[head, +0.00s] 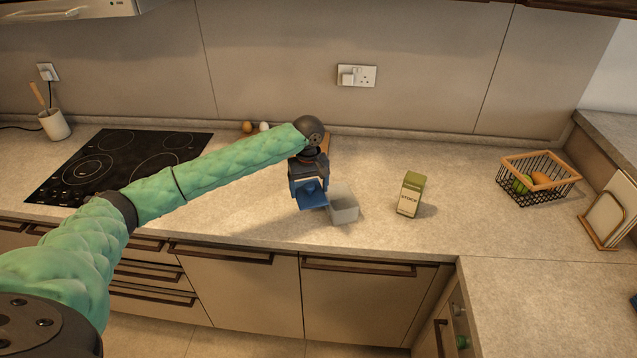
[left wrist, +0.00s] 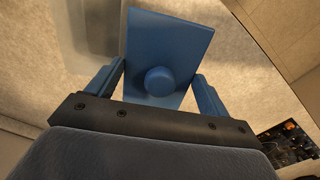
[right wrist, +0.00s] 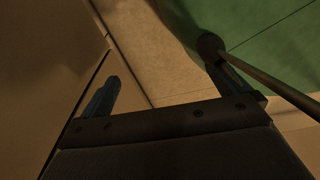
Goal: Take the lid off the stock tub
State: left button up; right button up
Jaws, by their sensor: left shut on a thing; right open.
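The stock tub (head: 345,210) is a small translucent grey box on the counter, near its front edge. Its top looks open in the head view. The blue lid (left wrist: 172,42) is a flat square plate with a round knob (left wrist: 160,81). My left gripper (head: 310,187) is shut on the lid, with one finger on either side of the knob. In the head view the lid (head: 313,199) is to the left of the tub, tilted and apart from its top. A pale translucent shape in the left wrist view seems to be the tub. My right gripper (right wrist: 168,85) is open and empty.
A green-topped carton (head: 410,195) stands right of the tub. A wire basket (head: 538,182) of fruit is farther right. A black hob (head: 120,165) lies to the left. Counter between carton and basket is clear.

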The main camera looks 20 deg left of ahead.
pick_arm(q)
jog(key=a+f+p, duration=0.1)
jog(key=a, duration=0.2)
jog(key=a+f, duration=0.2)
jog(key=a, duration=0.1)
jog(key=w+a+f+p, duration=0.1)
jog(key=a, duration=0.2)
jog(key=shift+f+p, duration=0.25)
jog(key=shift+p, duration=0.1)
jog(key=shift+a+f, duration=0.15)
jog(key=shift+a, duration=0.25)
jog(key=shift+w+a+f, duration=0.1)
jog(key=shift+a+f, duration=0.2)
jog(key=shift+a, duration=0.3)
jog(key=shift+a+f, duration=0.2)
jog(key=shift+a, duration=0.05)
pick_arm(e)
jog(key=s+d, duration=0.1)
jog(key=s, duration=0.6)
jog(key=shift+d+r+g, duration=0.15)
jog(key=shift+r+g, duration=0.15)
jog(key=shift+s, duration=0.1)
pick_arm(q)
jog(key=o, duration=1)
pick_arm(e)
jog(key=shift+s+d, duration=0.1)
jog(key=shift+d, duration=0.05)
